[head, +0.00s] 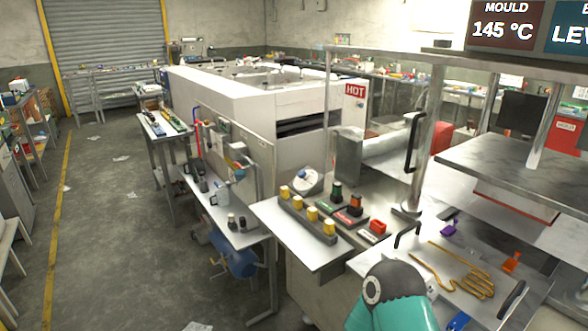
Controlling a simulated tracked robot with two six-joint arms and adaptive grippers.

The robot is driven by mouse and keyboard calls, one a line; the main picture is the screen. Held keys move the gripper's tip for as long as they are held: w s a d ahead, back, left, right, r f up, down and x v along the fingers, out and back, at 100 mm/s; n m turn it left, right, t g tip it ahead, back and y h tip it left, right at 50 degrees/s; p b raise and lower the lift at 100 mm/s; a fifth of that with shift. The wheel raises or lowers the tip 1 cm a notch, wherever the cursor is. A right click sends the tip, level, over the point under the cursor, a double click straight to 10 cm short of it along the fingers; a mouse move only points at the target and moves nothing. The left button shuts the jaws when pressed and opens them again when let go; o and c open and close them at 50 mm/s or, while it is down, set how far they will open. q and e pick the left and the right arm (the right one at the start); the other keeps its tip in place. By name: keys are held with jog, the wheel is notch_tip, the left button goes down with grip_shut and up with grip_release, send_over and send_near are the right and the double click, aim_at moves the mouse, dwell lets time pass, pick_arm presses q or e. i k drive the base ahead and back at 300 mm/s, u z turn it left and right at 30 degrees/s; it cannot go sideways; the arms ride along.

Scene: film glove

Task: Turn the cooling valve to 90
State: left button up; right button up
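I cannot tell for sure which part is the cooling valve. A grey-white unit with a round dial face (308,183) stands at the back of the control bench, but its markings are too small to read. A small blue fitting (238,173) sits on the side of the white machine, beyond the left end of the bench. A teal and dark grey link of my own arm rises at the bottom, right of centre. Neither of my grippers shows.
The control bench (290,240) carries yellow-topped posts (312,214), a green-topped button (336,192) and a red block (378,227). A wire hand-shaped form (470,275) lies on the right bench. An overhead sign (502,30) reads MOULD 145 °C. Open floor (120,240) lies left.

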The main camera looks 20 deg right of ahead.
aim_at(301, 174)
jog(key=u, duration=0.05)
jog(key=i, duration=1.5)
jog(key=z, duration=0.5)
